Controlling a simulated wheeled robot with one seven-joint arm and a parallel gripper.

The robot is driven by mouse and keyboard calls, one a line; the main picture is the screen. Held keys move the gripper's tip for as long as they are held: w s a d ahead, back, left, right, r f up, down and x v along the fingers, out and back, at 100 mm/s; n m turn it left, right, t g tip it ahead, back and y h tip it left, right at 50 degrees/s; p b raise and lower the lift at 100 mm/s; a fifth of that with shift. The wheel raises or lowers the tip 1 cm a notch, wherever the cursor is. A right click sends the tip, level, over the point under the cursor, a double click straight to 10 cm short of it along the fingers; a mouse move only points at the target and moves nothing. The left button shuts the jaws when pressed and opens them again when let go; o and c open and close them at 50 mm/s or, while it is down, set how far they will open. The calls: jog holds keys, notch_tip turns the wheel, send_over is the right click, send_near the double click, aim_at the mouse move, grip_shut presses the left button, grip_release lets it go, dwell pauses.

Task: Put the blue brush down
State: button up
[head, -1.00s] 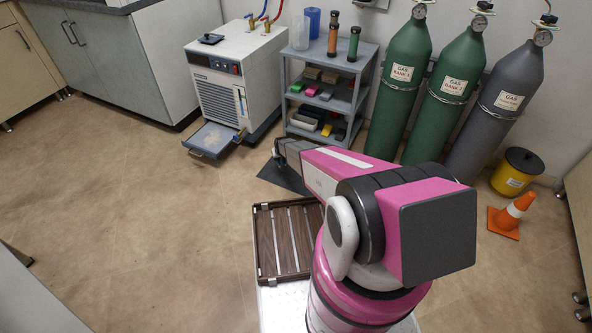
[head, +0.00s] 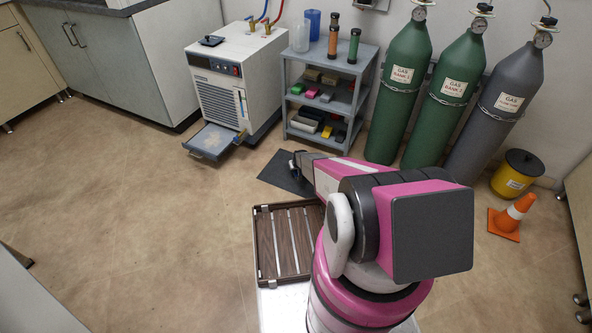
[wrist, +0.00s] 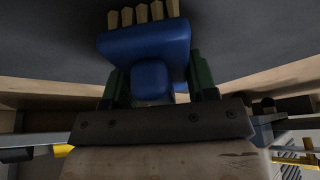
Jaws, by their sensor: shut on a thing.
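In the wrist view the blue brush (wrist: 146,44) has a wide blue head with several pale bristle tufts along its far edge. My gripper (wrist: 158,80) is shut on it, with a dark green finger on each side of its blue handle end. A dark grey surface fills the view behind the brush; whether the bristles touch it I cannot tell. In the head view my arm reaches down beside the dark mat (head: 284,172) on the floor. The brush and my fingers are not clear there.
A grey shelf cart (head: 330,62) with bottles and small blocks stands behind my arm. Left of it is a chiller (head: 213,90) with an open tray (head: 212,140) near the floor. Green gas cylinders (head: 398,90) stand to the right. The floor at left is clear.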

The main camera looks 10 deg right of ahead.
jog(key=shift+f, duration=0.15)
jog(key=o, duration=1)
jog(key=s+r+g, duration=0.1)
jog(key=s+r, duration=0.7)
jog(key=r, duration=0.5)
jog(key=s+r+g, duration=0.1)
jog(key=s+r, duration=0.6)
jog(key=r, duration=0.6)
jog(key=s+r, duration=0.8)
jog(key=r, duration=0.6)
jog(key=s+r+m+g, duration=0.1)
jog(key=s+r+g, duration=0.1)
jog(key=s+r, duration=1.2)
jog(key=shift+s+m+h, duration=0.3)
jog(key=shift+s+m, duration=0.1)
jog(key=shift+s, duration=0.05)
